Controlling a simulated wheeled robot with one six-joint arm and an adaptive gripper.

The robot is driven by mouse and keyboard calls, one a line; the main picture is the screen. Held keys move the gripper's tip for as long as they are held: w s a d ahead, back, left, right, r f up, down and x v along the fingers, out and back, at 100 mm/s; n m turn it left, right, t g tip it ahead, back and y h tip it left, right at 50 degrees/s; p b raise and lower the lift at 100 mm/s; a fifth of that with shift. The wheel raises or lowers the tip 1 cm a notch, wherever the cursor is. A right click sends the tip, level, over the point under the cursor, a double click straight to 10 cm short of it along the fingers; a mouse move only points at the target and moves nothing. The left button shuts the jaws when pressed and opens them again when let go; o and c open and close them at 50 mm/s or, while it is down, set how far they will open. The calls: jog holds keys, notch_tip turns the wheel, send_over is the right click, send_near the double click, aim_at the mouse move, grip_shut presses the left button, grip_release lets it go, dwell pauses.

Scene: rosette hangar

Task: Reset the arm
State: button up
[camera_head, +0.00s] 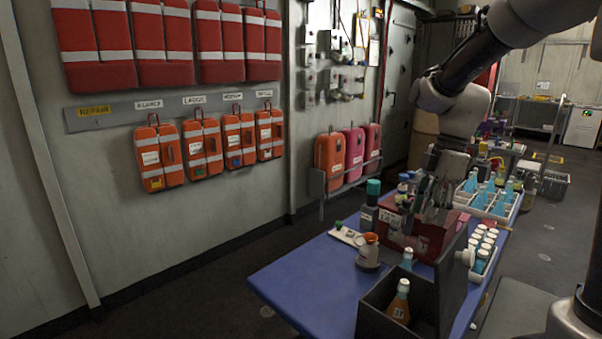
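My arm reaches in from the top right and bends down over the blue table (298,283). My gripper (432,205) points downward above a dark red box (425,238) with a pale label. The fingers overlap the box and the things behind it in the picture, so I cannot tell whether they are open or shut. I cannot see clearly whether anything is between them.
A dark open bin (377,318) holds an orange bottle (399,303). A small orange-topped container (369,252) stands nearby. White-capped bottles (484,243) and a tray of blue bottles (490,198) are to the right. The table's front left is clear.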

jog(key=s+d+r+m+t+h, duration=0.1)
jog(key=s+d+r+m+t, duration=0.1)
jog(key=s+m, duration=0.7)
jog(key=s+d+r+m+t+h, duration=0.1)
jog(key=s+d+r+m+t, duration=0.2)
jog(key=s+m, duration=0.6)
jog(key=shift+s+d+r+m, duration=0.4)
jog(key=shift+s+d, duration=0.25)
jog(key=shift+d, duration=0.55)
jog(key=shift+c, duration=0.3)
